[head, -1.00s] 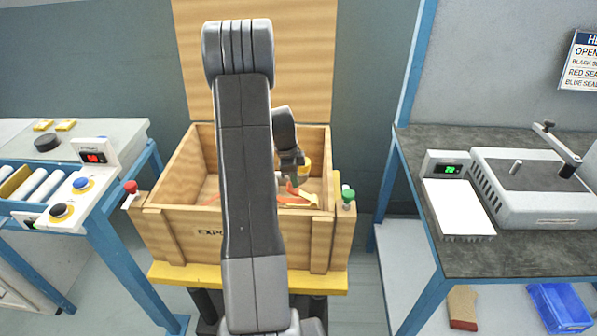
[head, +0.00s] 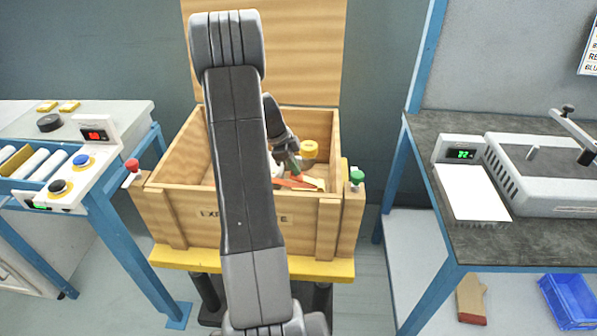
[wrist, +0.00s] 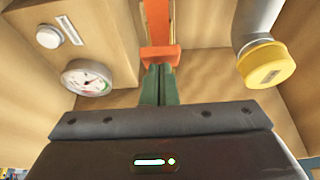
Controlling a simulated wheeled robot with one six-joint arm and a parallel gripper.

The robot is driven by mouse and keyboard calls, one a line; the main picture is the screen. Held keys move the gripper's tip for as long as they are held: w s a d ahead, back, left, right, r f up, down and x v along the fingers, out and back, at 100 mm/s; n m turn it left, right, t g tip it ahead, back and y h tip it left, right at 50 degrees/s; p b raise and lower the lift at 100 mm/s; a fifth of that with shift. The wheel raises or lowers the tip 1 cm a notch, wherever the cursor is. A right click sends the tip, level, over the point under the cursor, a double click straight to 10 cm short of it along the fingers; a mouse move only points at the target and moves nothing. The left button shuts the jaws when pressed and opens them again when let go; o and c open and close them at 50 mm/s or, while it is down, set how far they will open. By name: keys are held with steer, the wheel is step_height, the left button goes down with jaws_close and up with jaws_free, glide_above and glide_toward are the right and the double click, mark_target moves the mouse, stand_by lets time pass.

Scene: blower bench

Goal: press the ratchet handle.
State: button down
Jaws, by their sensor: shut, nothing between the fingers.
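An orange part (wrist: 159,56), which looks like the ratchet handle, lies at the top centre of the wrist view, with a long orange length (wrist: 157,20) running away from it. My gripper (wrist: 160,69) is shut and empty, its green fingers pointing at the near edge of the orange part. I cannot tell whether the tips touch it. In the head view my gripper (head: 293,172) is down inside the wooden crate (head: 190,199), beside orange pieces (head: 311,184).
In the wrist view a yellow-capped grey pipe (wrist: 268,65) stands right, and a dial gauge (wrist: 87,78) and white button (wrist: 48,37) left. The crate walls enclose my gripper. A red knob (head: 132,165) and green knob (head: 356,176) flank the crate. Benches stand both sides.

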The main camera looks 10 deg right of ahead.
steer(key=f+h+b, duration=0.1)
steer(key=b, duration=0.1)
steer(key=a+f+h+b, duration=0.1)
steer(key=b, duration=0.1)
steer(key=a+f+g+h+b, duration=0.1)
steer(key=b, duration=0.1)
steer(key=shift+w+f, duration=0.25)
steer(key=shift+d+r, duration=0.1)
steer(key=shift+r, duration=0.4)
steer(key=shift+r+p, duration=0.3)
steer(key=shift+r, duration=0.3)
